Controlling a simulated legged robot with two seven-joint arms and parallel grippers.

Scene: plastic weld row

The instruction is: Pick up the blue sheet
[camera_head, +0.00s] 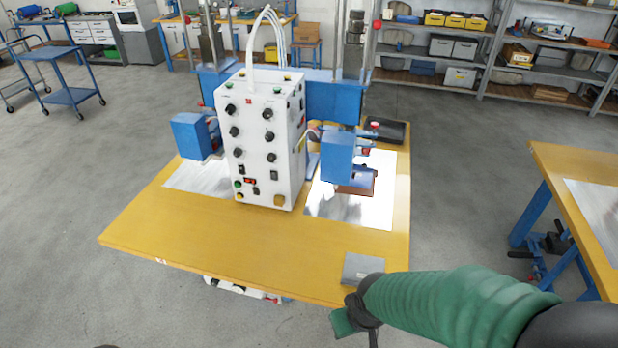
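A small flat grey sheet (363,268), faintly bluish, lies near the front right corner of the wooden worktable (230,236). No other blue sheet shows clearly. My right arm in its green sleeve comes in from the right. Its gripper (355,318) is just in front of the table's front edge, below the grey sheet in the picture and seemingly apart from it. Its fingers are partly hidden by the wrist and cut by the frame edge, so its opening is unclear. My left gripper is not in view.
A white control box (262,140) with knobs stands mid-table before a blue machine (335,98). Shiny metal plates (378,205) lie on both sides, with a brown block (357,182) on the right one. Another table (565,160) stands at the right.

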